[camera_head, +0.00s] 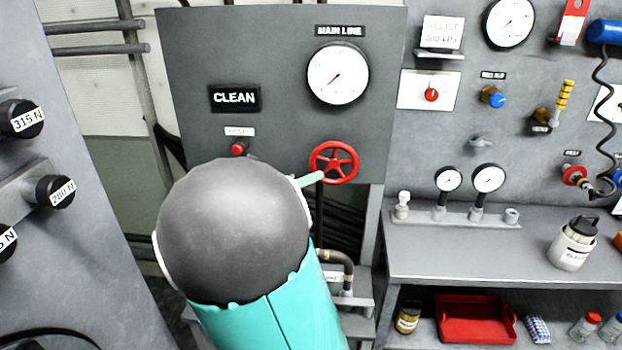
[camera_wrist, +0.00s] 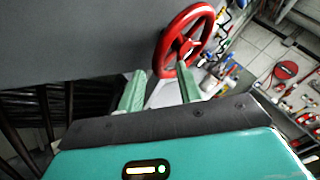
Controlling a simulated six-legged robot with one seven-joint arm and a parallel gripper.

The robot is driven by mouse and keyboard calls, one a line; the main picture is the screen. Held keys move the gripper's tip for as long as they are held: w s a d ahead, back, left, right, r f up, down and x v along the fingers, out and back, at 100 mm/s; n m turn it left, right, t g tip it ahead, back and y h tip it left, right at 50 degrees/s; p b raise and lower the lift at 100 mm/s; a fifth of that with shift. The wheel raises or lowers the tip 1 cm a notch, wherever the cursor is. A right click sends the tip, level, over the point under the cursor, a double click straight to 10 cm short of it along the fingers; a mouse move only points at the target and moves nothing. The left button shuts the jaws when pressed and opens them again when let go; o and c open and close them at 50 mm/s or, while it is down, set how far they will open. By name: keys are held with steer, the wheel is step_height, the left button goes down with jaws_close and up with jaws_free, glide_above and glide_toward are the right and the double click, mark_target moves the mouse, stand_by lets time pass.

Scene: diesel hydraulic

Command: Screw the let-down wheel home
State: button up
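The let-down wheel, a red spoked handwheel (camera_head: 334,162), is mounted low on the grey MAIN LINE panel. In the wrist view the red wheel (camera_wrist: 203,20) stands just beyond the fingertips. My gripper (camera_wrist: 160,70) has its two pale green fingers apart. The lower rim of the wheel shows in or behind the gap between them; I cannot tell whether it is inside the grip. In the head view one green finger of my gripper (camera_head: 311,179) shows at the lower left of the wheel, and my arm hides the rest.
Above the wheel are the MAIN LINE gauge (camera_head: 338,74), its needle pointing lower left, and a lit CLEAN sign (camera_head: 235,97). A small red knob (camera_head: 238,149) sits left of the wheel. A grey bench (camera_head: 440,262) with gauges and a jar stands to the right.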

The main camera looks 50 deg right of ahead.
steer(key=shift+d, duration=0.65)
jaws_close()
